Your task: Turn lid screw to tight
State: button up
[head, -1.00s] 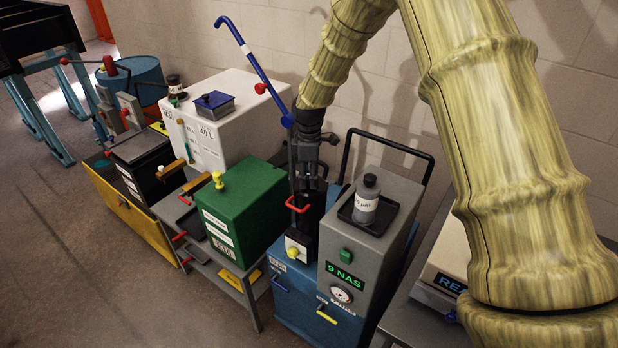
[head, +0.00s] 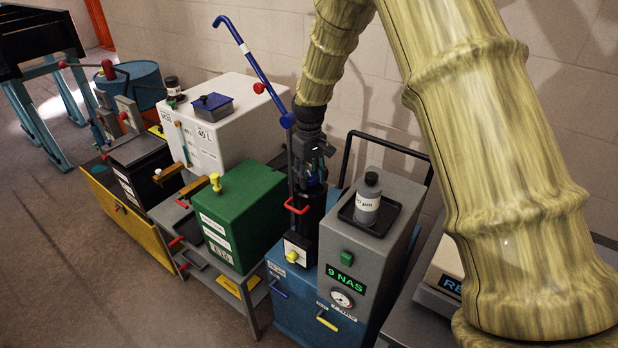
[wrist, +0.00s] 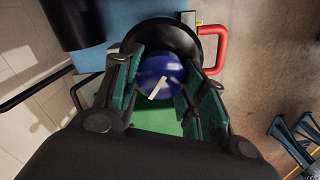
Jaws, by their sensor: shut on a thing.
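The lid screw (wrist: 166,68) is a round blue knob with a white line on it, in the middle of the wrist view. It sits on a black round housing (wrist: 192,42), which has a small white mark on its far edge. The knob's line is not lined up with that mark. My gripper (wrist: 162,84) is shut on the knob, one green-padded finger on each side. In the head view, my gripper (head: 312,178) points down onto the black housing (head: 308,222) on the blue cart; the knob is hidden there. Any tight label is not readable.
A red handle (wrist: 214,48) stands out beside the housing. A grey box with a bottle (head: 367,200) is close on the right in the head view. A green box (head: 240,215) and a blue pump lever (head: 250,65) are on the left.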

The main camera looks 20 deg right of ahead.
aim_at(311, 174)
jog(key=m, duration=0.5)
jog(key=shift+d+m+b, duration=0.15)
jog(key=shift+m+b, duration=0.15)
jog(key=shift+b, duration=0.05)
jog(key=m, duration=0.5)
dwell(0.4)
jog(key=o, duration=1)
jog(key=shift+r, duration=0.1)
notch_tip(311, 174, up, 12)
jog(key=shift+f, duration=0.1)
